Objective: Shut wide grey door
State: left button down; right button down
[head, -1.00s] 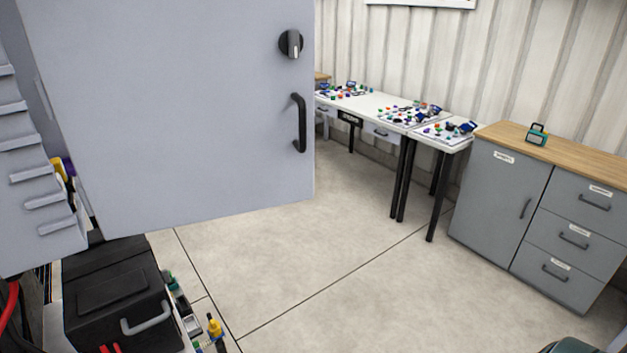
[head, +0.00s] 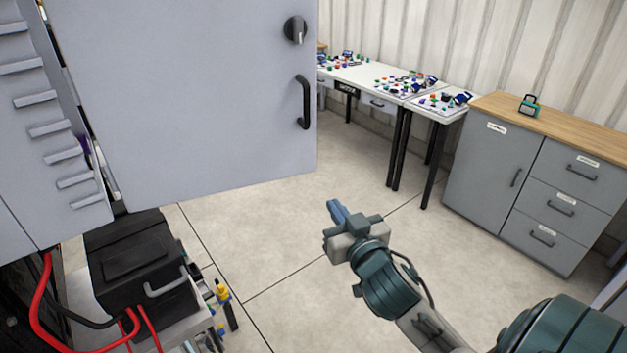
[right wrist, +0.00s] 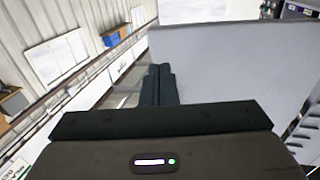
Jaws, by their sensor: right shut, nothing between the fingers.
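The wide grey door (head: 190,100) stands swung open across the upper left of the head view. It has a dark round knob (head: 295,30) and a black bar handle (head: 303,102) near its right edge. My right gripper (head: 335,210) is below and to the right of the door's lower right corner, apart from it in the picture. Its fingers are shut and empty. In the right wrist view the shut fingers (right wrist: 157,85) show beside a large pale grey panel (right wrist: 235,75), which looks like the door. My left gripper is not in view.
A black case (head: 140,265) with red cables sits at lower left, below a louvred grey panel (head: 50,130). A white table (head: 375,82) with small parts and a grey cabinet (head: 480,180) with a wooden top stand at right. The floor between is clear.

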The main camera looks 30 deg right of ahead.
aim_at(309, 169)
jog(key=w, duration=0.3)
jog(key=w+d+b, duration=0.1)
jog(key=w, duration=0.3)
jog(key=w+d+b, duration=0.1)
jog(key=w, duration=0.3)
jog(key=shift+d, duration=0.2)
jog(key=shift+w+d, duration=0.1)
jog(key=shift+w, duration=0.55)
jog(key=shift+f, duration=0.1)
jog(key=shift+w+d, duration=0.1)
jog(key=shift+w, duration=0.1)
